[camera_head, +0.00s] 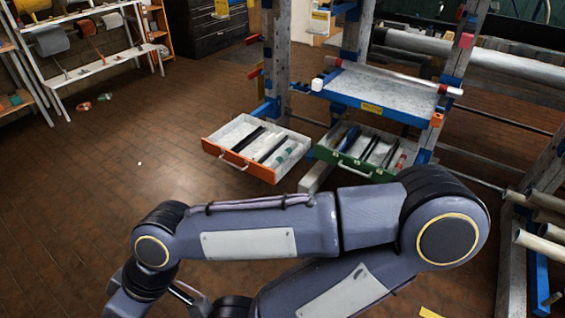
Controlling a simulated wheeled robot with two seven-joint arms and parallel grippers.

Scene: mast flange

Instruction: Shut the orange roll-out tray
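The orange roll-out tray (238,161) stands pulled out at the middle of the head view. Its orange front with a pale bar handle (233,160) faces the lower left. Inside are dark strips and small green items. Its back end lies near the blue and grey rack. My arm links cross the lower part of the view, in front of and below the trays, apart from the orange tray in the picture. I see no fingertips of either gripper.
A green-fronted tray (352,167) is also out, just right of the orange one. A blue-edged shelf (375,92) hangs above it. Rack posts (278,60) stand behind. The brown tiled floor (90,190) is open to the left. Small items (94,101) lie by the white rack.

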